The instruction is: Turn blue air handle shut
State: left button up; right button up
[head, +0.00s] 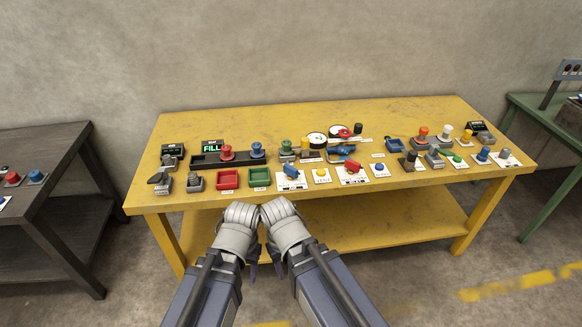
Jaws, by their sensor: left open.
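A second blue handle (290,171) sits on a white labelled plate nearer the front edge. The labels are too small to read, so I cannot tell which is the air handle. My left gripper (251,271) and my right gripper (278,268) hang side by side in front of the table, apart from both handles. The left is open and empty. The right one's fingers are mostly hidden behind its wrist.
A red handle (353,167) on a white plate and a red-handled valve (344,133) are close to the blue handles. Several knobs and buttons crowd both sides. A dark table (40,140) stands left.

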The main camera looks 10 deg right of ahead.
aim_at(289, 170)
jog(key=i+l, duration=0.3)
jog(key=i, duration=0.15)
jog(key=i+l, duration=0.3)
jog(key=i, duration=0.2)
